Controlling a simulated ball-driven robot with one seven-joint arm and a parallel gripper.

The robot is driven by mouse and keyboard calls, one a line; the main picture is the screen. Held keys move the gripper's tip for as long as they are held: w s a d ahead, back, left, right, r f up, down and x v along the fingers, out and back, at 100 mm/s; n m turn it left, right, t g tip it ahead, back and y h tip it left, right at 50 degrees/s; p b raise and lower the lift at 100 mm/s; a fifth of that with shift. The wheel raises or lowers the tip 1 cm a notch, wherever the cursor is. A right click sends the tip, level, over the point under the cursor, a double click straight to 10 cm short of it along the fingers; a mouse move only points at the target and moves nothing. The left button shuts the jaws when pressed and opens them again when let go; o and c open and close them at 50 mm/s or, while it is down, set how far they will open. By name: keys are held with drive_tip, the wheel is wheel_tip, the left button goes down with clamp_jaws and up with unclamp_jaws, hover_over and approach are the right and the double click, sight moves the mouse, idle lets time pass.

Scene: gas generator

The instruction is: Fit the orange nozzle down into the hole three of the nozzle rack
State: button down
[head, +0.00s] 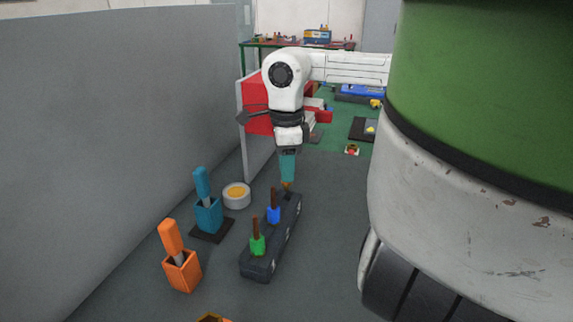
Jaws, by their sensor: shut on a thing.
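The nozzle rack (262,263) is a long dark block on the grey floor or bench, running away from me. A green nozzle (257,245) stands upright near its close end and a blue nozzle (273,214) stands around its middle. My gripper (287,178), with teal fingers pointing down, is over the far end of the rack. It is shut on the orange nozzle (287,186), of which only a small part shows at the fingertips. I cannot tell whether the nozzle's lower end touches the rack. The hole under it is hidden.
Left of the rack stand a blue holder (208,216) with a blue-handled tool, an orange holder (184,272) with an orange-handled tool, and a round white tin (236,199). A grey wall (120,130) closes the left side.

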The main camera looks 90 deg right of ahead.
drive_tip(key=shift+f+b, duration=0.3)
drive_tip(key=shift+f, duration=0.35)
drive_tip(key=shift+b, duration=0.65)
idle(1.4)
drive_tip(key=shift+s+a+f+b, duration=0.1)
drive_tip(key=shift+f+b, duration=1.5)
drive_tip(key=shift+f, duration=0.1)
drive_tip(key=c, duration=0.8)
unclamp_jaws()
